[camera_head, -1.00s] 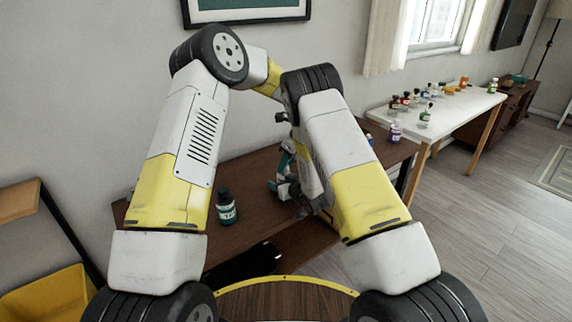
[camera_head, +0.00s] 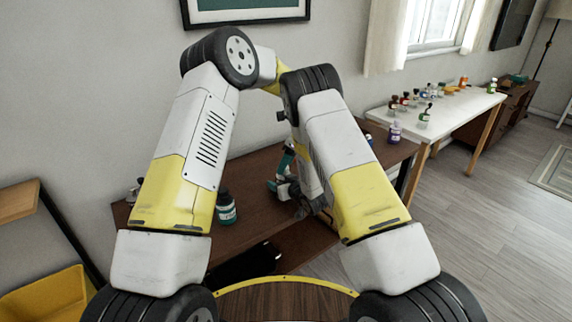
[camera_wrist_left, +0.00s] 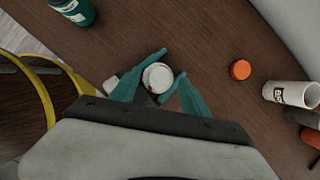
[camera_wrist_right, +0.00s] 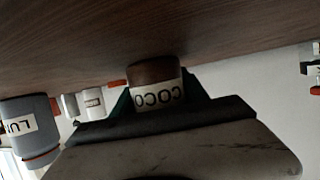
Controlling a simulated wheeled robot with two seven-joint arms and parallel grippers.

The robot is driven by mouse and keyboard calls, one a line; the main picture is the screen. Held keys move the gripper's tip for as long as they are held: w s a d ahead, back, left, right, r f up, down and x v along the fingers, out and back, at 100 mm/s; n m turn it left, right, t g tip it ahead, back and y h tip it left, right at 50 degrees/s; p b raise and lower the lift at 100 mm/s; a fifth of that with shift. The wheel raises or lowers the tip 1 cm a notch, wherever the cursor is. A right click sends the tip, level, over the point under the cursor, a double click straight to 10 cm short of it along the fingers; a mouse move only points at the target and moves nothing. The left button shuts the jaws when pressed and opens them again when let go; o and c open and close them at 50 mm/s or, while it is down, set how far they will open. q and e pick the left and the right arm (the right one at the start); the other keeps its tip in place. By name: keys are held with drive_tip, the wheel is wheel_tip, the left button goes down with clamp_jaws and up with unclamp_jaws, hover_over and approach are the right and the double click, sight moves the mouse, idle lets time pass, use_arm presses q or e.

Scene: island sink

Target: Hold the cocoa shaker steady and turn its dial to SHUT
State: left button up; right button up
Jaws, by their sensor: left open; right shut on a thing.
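The cocoa shaker (camera_wrist_right: 160,99) is held in my right gripper (camera_wrist_right: 157,88), whose teal fingers are shut on its sides. Its label reads COCO, upside down in the right wrist view, with a brown end by the dark wooden surface. In the left wrist view a round white top (camera_wrist_left: 157,77), apparently the shaker's, lies between the fingers of my left gripper (camera_wrist_left: 172,64). That gripper is open, with one finger on each side of the top. Contact cannot be told. The dial's setting is too small to read. In the head view my arms hide the shaker.
A dark green bottle (camera_head: 226,208) stands on the brown table (camera_head: 255,215). In the left wrist view an orange cap (camera_wrist_left: 241,69) and a white labelled container (camera_wrist_left: 291,94) are to the right. A grey labelled container (camera_wrist_right: 30,125) shows at left in the right wrist view.

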use_arm(q)
drive_tip(key=v, duration=1.1)
drive_tip(key=shift+r, duration=0.15)
use_arm(e)
drive_tip(key=o, duration=1.6)
drive_tip(key=shift+c, duration=0.2)
